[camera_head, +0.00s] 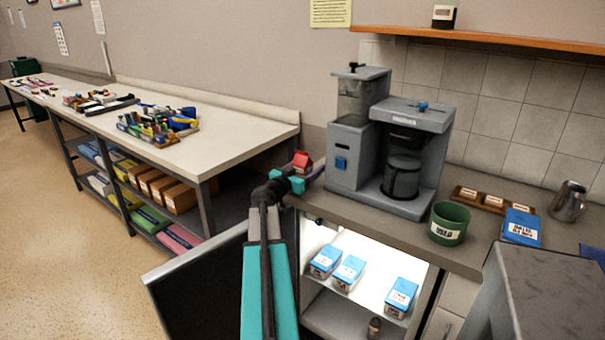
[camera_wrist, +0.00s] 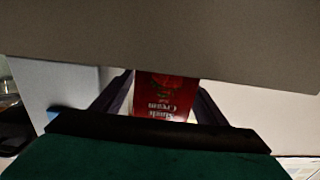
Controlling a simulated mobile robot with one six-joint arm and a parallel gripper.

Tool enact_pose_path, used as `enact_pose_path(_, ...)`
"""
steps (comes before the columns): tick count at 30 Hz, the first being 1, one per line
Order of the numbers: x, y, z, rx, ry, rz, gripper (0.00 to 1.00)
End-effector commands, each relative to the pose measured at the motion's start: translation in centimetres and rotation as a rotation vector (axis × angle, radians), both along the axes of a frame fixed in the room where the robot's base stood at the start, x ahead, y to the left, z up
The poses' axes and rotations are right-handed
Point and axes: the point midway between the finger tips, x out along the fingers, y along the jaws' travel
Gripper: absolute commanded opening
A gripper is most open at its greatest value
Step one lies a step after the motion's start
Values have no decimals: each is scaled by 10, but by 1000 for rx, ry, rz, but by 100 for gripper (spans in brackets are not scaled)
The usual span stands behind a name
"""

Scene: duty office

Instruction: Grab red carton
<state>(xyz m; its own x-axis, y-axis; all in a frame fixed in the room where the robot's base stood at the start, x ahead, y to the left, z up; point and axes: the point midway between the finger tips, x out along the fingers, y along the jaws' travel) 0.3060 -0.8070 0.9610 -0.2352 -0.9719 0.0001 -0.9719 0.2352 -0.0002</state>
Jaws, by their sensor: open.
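The red carton (camera_head: 303,160) stands at the left end of the counter, beside the grey coffee machine. Its lower part is hidden by my gripper (camera_head: 309,174) in the head view. In the wrist view the red carton (camera_wrist: 164,96) shows a red face with upside-down lettering that includes "Cream". It lies between the two dark fingers of my gripper (camera_wrist: 162,100), which are open around it. A pale gap shows between carton and fingers, so I see no clear grip. A grey surface hides the carton's far part in the wrist view.
The coffee machine (camera_head: 388,145) stands close to the right of my gripper. Below is an open lit fridge (camera_head: 350,305) with blue-and-white cartons (camera_head: 348,272). Its dark door (camera_head: 195,290) stands open under my arm. A green "USED" bin (camera_head: 449,224) is farther right.

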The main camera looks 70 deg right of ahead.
Motion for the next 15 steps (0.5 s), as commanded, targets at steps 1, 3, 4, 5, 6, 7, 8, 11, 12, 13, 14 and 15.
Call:
enact_pose_path(1,0,0,0,0,0,0,65)
enact_pose_path(3,0,0,0,0,0,0,53)
enact_pose_path(4,0,0,0,0,0,0,48)
enact_pose_path(5,0,0,0,0,0,0,43)
enact_pose_path(6,0,0,0,0,0,0,36)
enact_pose_path(7,0,0,0,0,0,0,31)
enact_pose_path(8,0,0,0,0,0,0,26)
enact_pose_path(11,1,0,1,-1,0,0,13)
enact_pose_path(12,1,0,1,-1,0,1,13)
enact_pose_path(13,1,0,1,-1,0,1,13)
enact_pose_path(14,1,0,1,-1,0,1,13)
enact_pose_path(15,1,0,1,-1,0,1,13)
